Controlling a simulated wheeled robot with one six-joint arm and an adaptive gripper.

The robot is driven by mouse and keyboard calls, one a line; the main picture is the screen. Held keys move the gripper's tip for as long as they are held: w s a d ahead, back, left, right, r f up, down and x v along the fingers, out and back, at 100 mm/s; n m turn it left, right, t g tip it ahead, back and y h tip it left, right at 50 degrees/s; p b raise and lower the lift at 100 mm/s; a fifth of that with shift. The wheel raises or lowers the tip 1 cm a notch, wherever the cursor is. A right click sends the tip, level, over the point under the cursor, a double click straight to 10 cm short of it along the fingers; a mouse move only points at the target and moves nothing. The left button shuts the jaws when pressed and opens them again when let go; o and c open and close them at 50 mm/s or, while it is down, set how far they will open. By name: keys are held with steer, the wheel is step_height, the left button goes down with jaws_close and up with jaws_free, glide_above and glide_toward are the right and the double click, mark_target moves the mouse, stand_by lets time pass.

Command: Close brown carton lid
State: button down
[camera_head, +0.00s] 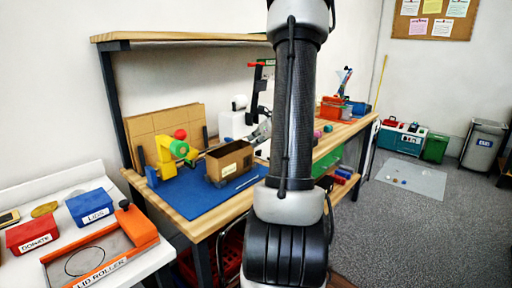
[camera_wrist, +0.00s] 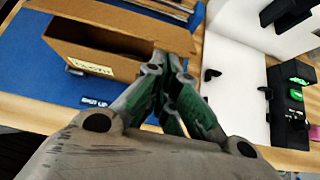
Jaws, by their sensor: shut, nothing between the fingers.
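The brown carton (camera_head: 229,161) stands open on a blue mat (camera_head: 207,200) on the wooden workbench, with its dark inside showing. In the wrist view the carton (camera_wrist: 88,62) is at the upper left, with a white label on its side. A brown flap (camera_wrist: 150,28) stretches along its far side toward my gripper. My gripper (camera_wrist: 168,56) is shut and empty, with its fingertips at the carton's right end. I cannot tell whether they touch it. In the head view my arm hides part of the bench, and the gripper (camera_head: 262,131) shows only partly beside the carton.
A yellow and green device (camera_head: 168,155) stands left of the carton. A white block (camera_wrist: 230,75) and a black device with green lights (camera_wrist: 290,105) lie to the right in the wrist view. Red and blue boxes and an orange lid roller (camera_head: 100,255) are on the white table.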

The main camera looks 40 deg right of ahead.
steer(key=shift+w+a+r, duration=0.1)
steer(key=shift+w+r, duration=0.2)
steer(key=shift+r, duration=0.25)
steer(key=shift+w+r, duration=0.25)
steer(key=shift+r, duration=0.45)
stand_by(0.8)
